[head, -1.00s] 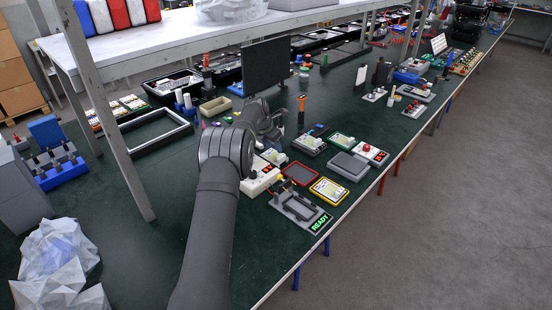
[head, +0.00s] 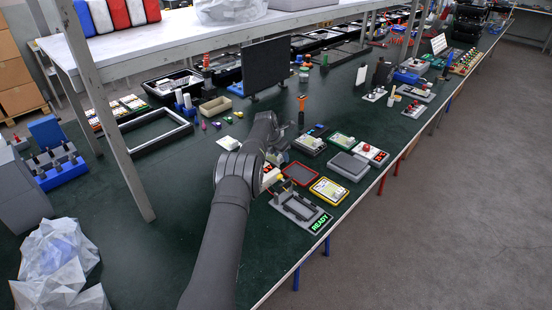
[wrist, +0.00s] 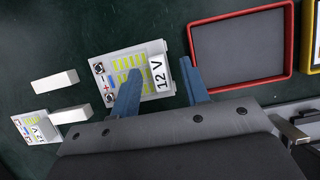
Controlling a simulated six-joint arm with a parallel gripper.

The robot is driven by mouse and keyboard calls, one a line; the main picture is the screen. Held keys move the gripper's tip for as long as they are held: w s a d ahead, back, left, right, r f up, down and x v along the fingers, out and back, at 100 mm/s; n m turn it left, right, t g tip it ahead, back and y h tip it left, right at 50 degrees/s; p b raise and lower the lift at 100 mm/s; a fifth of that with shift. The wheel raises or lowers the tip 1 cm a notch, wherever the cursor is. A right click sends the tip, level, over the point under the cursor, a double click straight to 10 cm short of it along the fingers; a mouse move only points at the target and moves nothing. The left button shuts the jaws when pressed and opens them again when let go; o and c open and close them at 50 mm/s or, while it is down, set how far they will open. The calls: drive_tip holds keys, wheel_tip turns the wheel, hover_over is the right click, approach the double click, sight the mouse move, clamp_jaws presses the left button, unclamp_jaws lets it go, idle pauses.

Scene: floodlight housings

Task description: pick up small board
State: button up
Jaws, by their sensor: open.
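Two white boards with yellow-green strips and a "12 V" label lie on the dark green bench in the wrist view. The larger-looking board (wrist: 113,72) is below my gripper (wrist: 162,76), with one blue finger over its middle and the other past its right edge. The smaller-looking board (wrist: 36,128) lies at the far left, well outside the fingers, and its lower edge is near my gripper's body.
Two white blocks (wrist: 55,81) lie left of the larger board. A red-rimmed tray (head: 300,174) is to its right, then a yellow-framed panel (head: 328,191). A grey fixture with a READY display (head: 301,212) stands near the bench edge. A dark monitor (head: 266,66) stands behind.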

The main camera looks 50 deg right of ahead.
clamp_jaws()
drive_tip(key=shift+r, duration=0.1)
